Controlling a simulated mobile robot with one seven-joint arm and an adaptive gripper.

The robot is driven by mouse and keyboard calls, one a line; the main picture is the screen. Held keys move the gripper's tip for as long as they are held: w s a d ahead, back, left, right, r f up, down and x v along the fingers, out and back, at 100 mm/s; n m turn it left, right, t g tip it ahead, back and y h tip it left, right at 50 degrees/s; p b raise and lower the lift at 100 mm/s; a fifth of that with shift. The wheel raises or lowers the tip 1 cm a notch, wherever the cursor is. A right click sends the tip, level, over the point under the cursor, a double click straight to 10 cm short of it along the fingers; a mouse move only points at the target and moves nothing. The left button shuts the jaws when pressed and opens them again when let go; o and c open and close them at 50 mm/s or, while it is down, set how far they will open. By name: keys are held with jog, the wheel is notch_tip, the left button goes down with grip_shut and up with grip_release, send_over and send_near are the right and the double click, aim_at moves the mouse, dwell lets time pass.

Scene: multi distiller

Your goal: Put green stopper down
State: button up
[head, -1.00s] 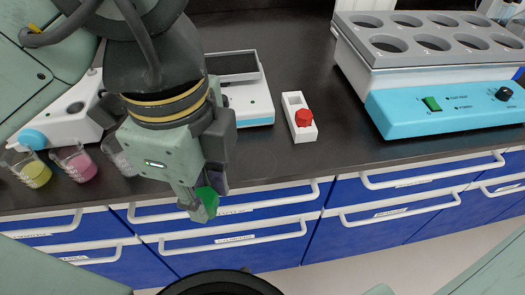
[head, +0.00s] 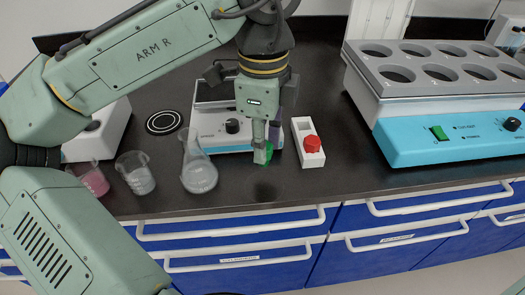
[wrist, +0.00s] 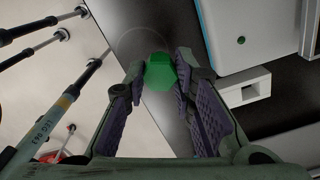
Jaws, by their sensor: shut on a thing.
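My gripper (head: 265,146) is shut on the green stopper (head: 267,155), held between the fingertips above the dark counter near its front edge. In the wrist view the green stopper (wrist: 160,73) shows between the purple-padded fingers. A white stopper holder (head: 301,128) lies just right of my gripper.
A conical flask (head: 199,172) and a beaker (head: 136,174) stand left of my gripper. A blue heating block with round wells (head: 440,144) is at right. The counter's front edge (head: 270,207) is close below.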

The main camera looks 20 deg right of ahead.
jog(key=shift+a+f, duration=0.1)
jog(key=shift+f, duration=1.5)
jog(key=shift+s+f, duration=0.1)
jog(key=shift+f, duration=0.05)
jog(key=o, duration=0.7)
notch_tip(320, 180, up, 12)
jog(key=shift+r+p, duration=0.2)
jog(key=shift+p, duration=0.15)
